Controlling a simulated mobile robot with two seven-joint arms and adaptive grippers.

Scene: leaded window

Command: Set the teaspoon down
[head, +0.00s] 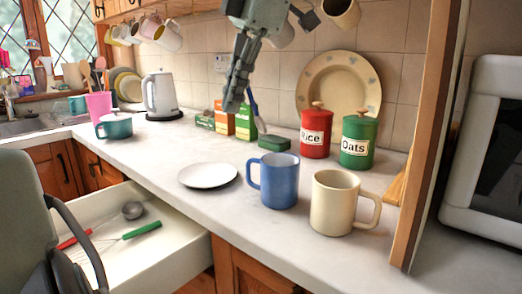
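A thin utensil with a blue handle, which I take for the teaspoon (253,103), slants down from beside the fingers. Its handle top is hidden behind them and its greyish lower end is near the green sponge (275,142). It looks held in the gripper, above the counter (225,150); whether its lower end touches anything is unclear.
A white plate (208,175), blue mug (278,181) and cream mug (338,204) stand on the counter. Rice (316,132) and Oats (358,140) canisters are behind. An open drawer (185,240) holds utensils. Counter left of the plate is clear.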

